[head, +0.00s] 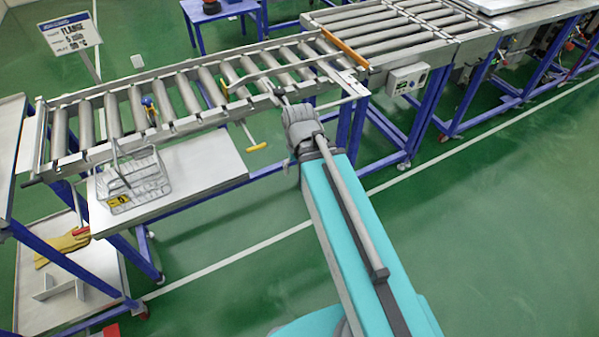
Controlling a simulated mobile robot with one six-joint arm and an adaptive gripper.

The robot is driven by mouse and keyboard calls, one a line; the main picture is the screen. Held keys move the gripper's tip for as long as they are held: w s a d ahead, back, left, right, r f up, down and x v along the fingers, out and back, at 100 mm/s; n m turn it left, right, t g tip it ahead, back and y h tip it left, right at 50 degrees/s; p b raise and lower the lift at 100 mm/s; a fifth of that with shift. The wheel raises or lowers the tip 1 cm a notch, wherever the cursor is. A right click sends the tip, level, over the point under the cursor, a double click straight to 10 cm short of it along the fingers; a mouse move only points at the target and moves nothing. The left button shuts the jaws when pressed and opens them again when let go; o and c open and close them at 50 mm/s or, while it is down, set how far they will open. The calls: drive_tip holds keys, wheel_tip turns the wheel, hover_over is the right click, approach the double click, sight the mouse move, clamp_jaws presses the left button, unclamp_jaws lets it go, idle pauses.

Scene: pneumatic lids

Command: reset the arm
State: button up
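My arm reaches up from the bottom right, with a teal link and a grey wrist end at the near edge of the roller conveyor (180,93). My gripper (285,101) is small and mostly hidden beyond the wrist, close to the conveyor rail. I cannot see its fingers clearly, nor whether it holds or touches anything.
A wire basket (135,178) with a yellow tag sits on a white shelf (208,166) left of my arm. A yellow T-handle (257,147) juts out near my wrist. A control box (408,78) hangs right. Green floor is open at the lower right.

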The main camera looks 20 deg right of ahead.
drive_tip(key=shift+s+f, duration=0.1)
drive_tip(key=shift+s, duration=0.05)
drive_tip(key=shift+s, duration=0.2)
idle(0.3)
